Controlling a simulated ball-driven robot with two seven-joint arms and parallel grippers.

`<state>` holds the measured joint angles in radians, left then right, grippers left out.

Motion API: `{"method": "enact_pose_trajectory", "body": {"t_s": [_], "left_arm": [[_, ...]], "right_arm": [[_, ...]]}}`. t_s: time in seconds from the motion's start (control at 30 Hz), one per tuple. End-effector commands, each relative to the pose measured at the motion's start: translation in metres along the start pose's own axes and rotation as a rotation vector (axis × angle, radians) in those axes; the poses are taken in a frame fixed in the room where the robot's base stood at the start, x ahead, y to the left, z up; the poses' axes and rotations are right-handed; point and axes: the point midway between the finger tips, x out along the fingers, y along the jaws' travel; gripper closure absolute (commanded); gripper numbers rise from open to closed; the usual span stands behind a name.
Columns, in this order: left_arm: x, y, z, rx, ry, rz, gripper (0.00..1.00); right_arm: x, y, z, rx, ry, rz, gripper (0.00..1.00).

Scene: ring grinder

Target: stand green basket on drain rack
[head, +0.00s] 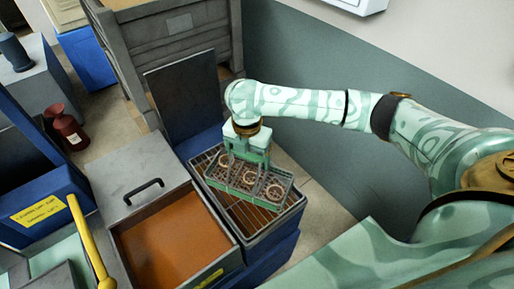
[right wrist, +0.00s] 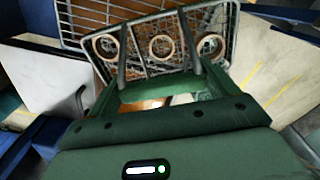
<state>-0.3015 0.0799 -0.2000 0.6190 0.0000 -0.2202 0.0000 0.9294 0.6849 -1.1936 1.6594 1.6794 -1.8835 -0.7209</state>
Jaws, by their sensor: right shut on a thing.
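The green basket (head: 262,188) is a wire-mesh basket with green edges, holding several tan rings. My right gripper (head: 247,158) is shut on it from above; the basket hangs roughly level over the drain rack (head: 243,216). I cannot tell whether the basket touches the bars. In the right wrist view the basket (right wrist: 150,68) lies beyond my gripper's fingers, with rack bars (right wrist: 75,22) behind it at the upper left. My left gripper does not show.
An open tank of orange-brown liquid (head: 170,245) adjoins the rack on the left, with a grey handled lid (head: 135,195) behind it. A dark upright panel (head: 185,95) and a grey crate (head: 180,40) stand behind. A yellow lever (head: 90,240) and a red bottle (head: 70,130) are at left.

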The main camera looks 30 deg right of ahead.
Motion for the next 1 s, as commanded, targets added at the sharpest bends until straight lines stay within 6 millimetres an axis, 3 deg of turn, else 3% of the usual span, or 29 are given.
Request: {"method": "enact_pose_trajectory", "body": {"t_s": [0.1, 0.5, 0.7, 1.0], "left_arm": [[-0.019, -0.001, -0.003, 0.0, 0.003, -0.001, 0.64], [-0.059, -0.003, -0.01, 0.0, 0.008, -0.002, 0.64], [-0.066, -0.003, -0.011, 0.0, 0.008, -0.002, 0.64], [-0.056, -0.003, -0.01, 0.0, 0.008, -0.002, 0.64]], "right_arm": [[-0.003, 0.0, 0.004, -0.204, 0.002, 0.001, 0.64], [0.011, -0.01, 0.016, -0.867, 0.001, 0.004, 0.64], [0.017, -0.014, 0.018, -1.036, -0.001, 0.004, 0.64], [0.029, -0.015, 0.019, -1.076, -0.001, 0.005, 0.64]]}}
